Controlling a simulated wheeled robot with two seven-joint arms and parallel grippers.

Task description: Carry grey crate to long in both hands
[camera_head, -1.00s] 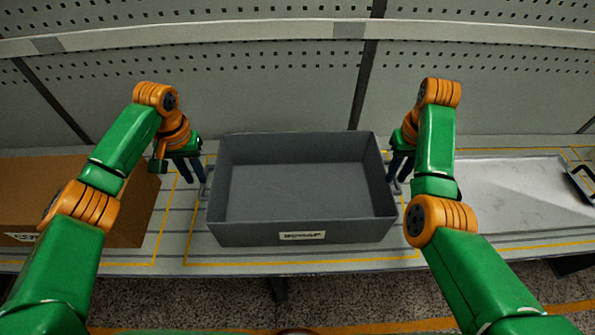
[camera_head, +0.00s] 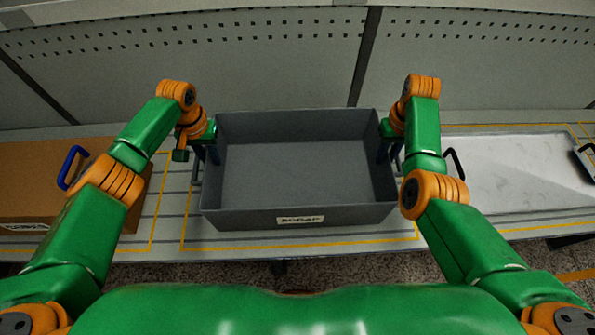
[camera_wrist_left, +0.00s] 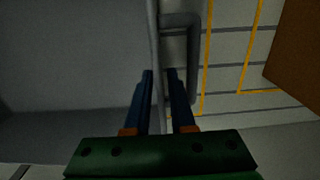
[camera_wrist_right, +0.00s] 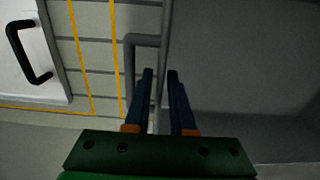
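The grey crate (camera_head: 300,218) sits upright on the table in the head view, with a label on its front wall. My left gripper (camera_head: 207,153) is at its left wall and my right gripper (camera_head: 390,150) at its right wall. In the left wrist view the fingers (camera_wrist_left: 160,75) stand either side of the crate's rim (camera_wrist_left: 154,40), near the side handle (camera_wrist_left: 196,60). In the right wrist view the fingers (camera_wrist_right: 160,75) likewise straddle the rim (camera_wrist_right: 166,40) beside the handle (camera_wrist_right: 128,60). Both look open, with a gap at the rim. The lower fingertips are partly hidden.
A brown box (camera_head: 60,195) with a blue handle stands left of the crate. A pale tray (camera_head: 515,175) with black handles lies to the right. A perforated grey panel (camera_head: 260,60) rises behind. Yellow lines mark the table.

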